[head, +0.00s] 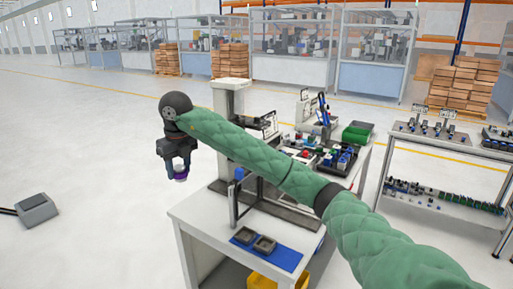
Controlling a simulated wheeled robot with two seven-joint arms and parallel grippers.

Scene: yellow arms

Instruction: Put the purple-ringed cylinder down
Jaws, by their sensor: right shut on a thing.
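The purple-ringed cylinder (181,176) is small and pale with a purple band. It hangs between the fingers of my right gripper (179,171), which points down and is shut on it. The gripper is in the air to the left of the white workbench (187,222), and open floor shows behind it. My green-sleeved right arm crosses the view from the lower right and hides part of the bench. My left gripper is not in view.
The bench carries a blue mat with two dark square trays (264,244), a white machine column (230,96), a dark frame and parts bins (341,160). A parts rack (438,150) stands at right. A grey box (36,210) lies on the clear floor at left.

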